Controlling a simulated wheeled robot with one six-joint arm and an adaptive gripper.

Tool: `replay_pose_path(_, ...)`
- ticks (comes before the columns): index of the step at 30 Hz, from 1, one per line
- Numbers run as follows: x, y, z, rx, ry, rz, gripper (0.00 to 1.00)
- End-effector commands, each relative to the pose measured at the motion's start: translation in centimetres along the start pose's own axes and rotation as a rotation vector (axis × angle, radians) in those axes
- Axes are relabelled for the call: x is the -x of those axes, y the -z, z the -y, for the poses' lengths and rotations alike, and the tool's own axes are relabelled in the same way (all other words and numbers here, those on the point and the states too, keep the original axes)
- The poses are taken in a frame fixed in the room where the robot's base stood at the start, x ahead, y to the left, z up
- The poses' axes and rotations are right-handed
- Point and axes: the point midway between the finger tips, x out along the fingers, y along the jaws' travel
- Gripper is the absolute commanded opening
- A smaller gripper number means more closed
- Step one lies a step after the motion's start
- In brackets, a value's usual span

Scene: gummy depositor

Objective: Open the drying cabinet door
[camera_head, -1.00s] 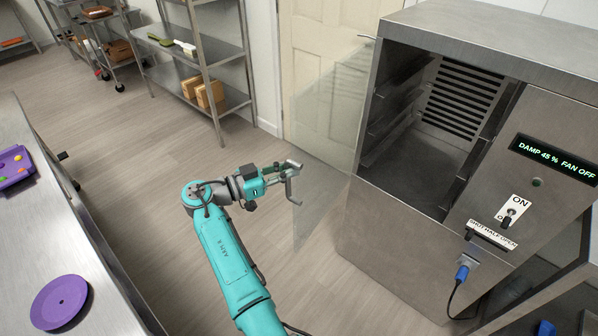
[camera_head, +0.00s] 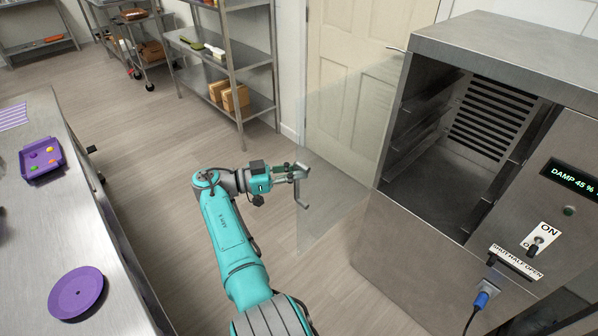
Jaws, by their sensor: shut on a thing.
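The drying cabinet (camera_head: 410,240) is a brushed steel box at the right. Its clear glass door (camera_head: 335,205) stands swung out wide to the left of the opening, with its hinge side by the cabinet's left front edge. The inside shows empty side rails and a dark vented back. My gripper (camera_head: 298,173) is at the door's free edge, shut on the bent grey door handle (camera_head: 302,198). The fingers hide part of the handle where they meet it.
The cabinet panel has a display (camera_head: 573,179), an ON switch (camera_head: 539,240), a slot and a blue plug (camera_head: 483,297). A steel bench (camera_head: 110,245) with a purple plate (camera_head: 76,293) and tray runs along the left. Shelving (camera_head: 235,60) stands behind; floor between is clear.

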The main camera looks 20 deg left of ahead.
Motion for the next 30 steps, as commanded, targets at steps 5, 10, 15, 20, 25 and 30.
replay_pose_path(5,0.0,-0.2,0.0,0.004,0.000,0.002,0.00)
replay_pose_path(10,0.0,-0.2,0.0,0.004,0.000,0.002,0.00)
replay_pose_path(15,0.0,-0.2,0.0,0.003,-0.001,0.002,0.42)
replay_pose_path(20,0.0,-0.1,0.0,0.001,-0.001,0.001,0.42)
replay_pose_path(25,0.0,0.3,0.0,-0.001,0.000,0.001,0.42)
replay_pose_path(30,0.0,2.2,0.0,-0.004,-0.001,0.000,0.42)
